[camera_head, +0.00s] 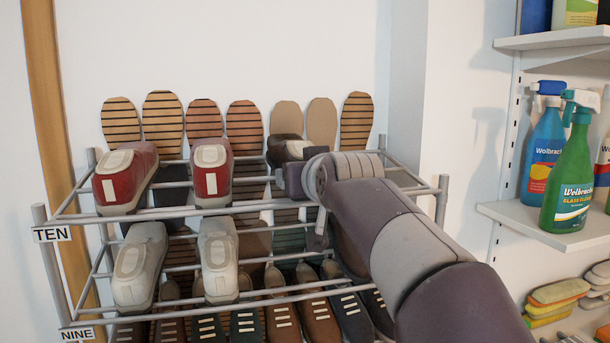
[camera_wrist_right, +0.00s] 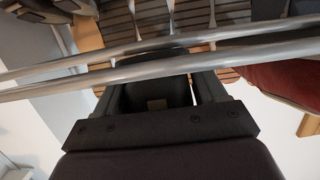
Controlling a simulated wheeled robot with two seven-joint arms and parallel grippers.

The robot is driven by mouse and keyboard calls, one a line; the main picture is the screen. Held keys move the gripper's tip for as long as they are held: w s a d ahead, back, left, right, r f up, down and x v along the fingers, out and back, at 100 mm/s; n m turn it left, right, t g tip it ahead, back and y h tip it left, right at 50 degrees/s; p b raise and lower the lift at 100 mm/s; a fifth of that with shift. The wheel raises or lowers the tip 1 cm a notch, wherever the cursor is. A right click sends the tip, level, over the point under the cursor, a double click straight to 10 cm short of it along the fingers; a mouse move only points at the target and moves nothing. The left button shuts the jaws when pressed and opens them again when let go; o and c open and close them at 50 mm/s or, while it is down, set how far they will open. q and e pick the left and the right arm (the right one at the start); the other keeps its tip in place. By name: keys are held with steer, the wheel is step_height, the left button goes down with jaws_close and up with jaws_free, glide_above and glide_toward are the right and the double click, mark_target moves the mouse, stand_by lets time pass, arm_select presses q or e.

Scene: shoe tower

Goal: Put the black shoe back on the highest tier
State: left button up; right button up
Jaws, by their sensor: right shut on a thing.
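The black shoe (camera_head: 285,142), dark with a pale patch, is at the right part of the rack's highest tier (camera_head: 180,211), labelled TEN. My right arm comes in from the right, and its gripper (camera_head: 288,172) is at the near end of this shoe, largely hidden by my wrist. In the right wrist view the gripper (camera_wrist_right: 155,98) is shut on the black shoe (camera_wrist_right: 150,92), with the fingers on either side of it. Rack bars cross in front of the shoe there. Whether the shoe rests on the tier is hidden. My left gripper is not in view.
Two red shoes (camera_head: 212,170) stand on the highest tier, left of the black shoe. Striped soles (camera_head: 162,120) stand behind. A shelf (camera_head: 550,222) with spray bottles is at the right.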

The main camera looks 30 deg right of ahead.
steer(key=shift+w, duration=0.2)
steer(key=shift+s, duration=0.15)
steer(key=o, duration=1.5)
steer(key=shift+s+r, duration=0.1)
steer(key=shift+c, duration=0.2)
steer(key=shift+s+a+f+b, duration=0.15)
steer(key=shift+s+f+b, duration=0.2)
steer(key=shift+b, duration=0.15)
steer(key=f+b+v, duration=0.2)
steer(key=b+v, duration=0.4)
steer(key=v, duration=0.7)
steer(key=shift+s+f, duration=0.2)
steer(key=shift+f, duration=0.45)
